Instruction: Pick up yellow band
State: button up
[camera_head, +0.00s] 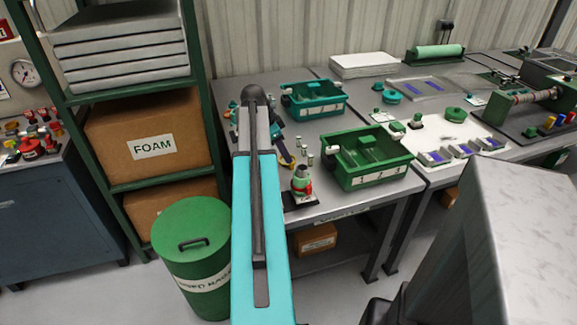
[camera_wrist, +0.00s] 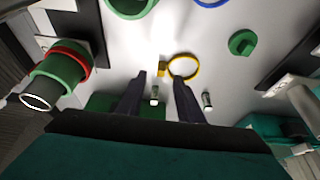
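The yellow band (camera_wrist: 183,54) is a thin ring lying on the pale table surface in the wrist view, just beyond my fingertips.
A green cylinder with a red ring (camera_wrist: 62,68) stands at left in the wrist view. Small metal cylinders (camera_wrist: 207,101) stand close to my fingers. A green knob (camera_wrist: 242,42) lies right. Green bins (camera_head: 366,160) and (camera_head: 313,101) stand on the table; a green drum (camera_head: 192,225) is at front left.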

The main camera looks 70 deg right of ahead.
jog(key=shift+d+x, duration=0.2)
jog(key=shift+x, duration=2.3)
jog(key=shift+r, duration=0.1)
grip_shut()
